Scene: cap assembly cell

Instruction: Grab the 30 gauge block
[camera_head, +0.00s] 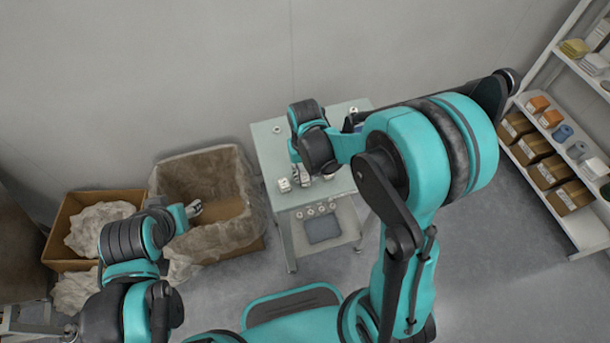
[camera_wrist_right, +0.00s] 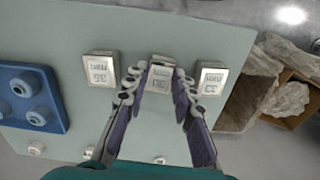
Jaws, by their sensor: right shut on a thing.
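Several small silvery gauge blocks with printed faces are in a row on the pale table (camera_head: 268,147). In the right wrist view there is a left block (camera_wrist_right: 101,68), a middle block (camera_wrist_right: 159,76) and a right block (camera_wrist_right: 211,80). Their numbers are too small to read, so I cannot tell which is the 30. My right gripper (camera_head: 301,176) is shut on the middle block, its fingers on both sides of it; they also show in the right wrist view (camera_wrist_right: 160,82). I cannot tell whether it touches the table. My left gripper (camera_head: 194,208) is over a lined box, its fingers unclear.
A blue plate with round knobs (camera_wrist_right: 32,97) lies beside the blocks. The lined cardboard box (camera_head: 240,178) stands left of the table, with another box (camera_head: 62,222) further left. Shelves (camera_head: 560,228) with bins stand at the right. The blocks flank my right fingers closely.

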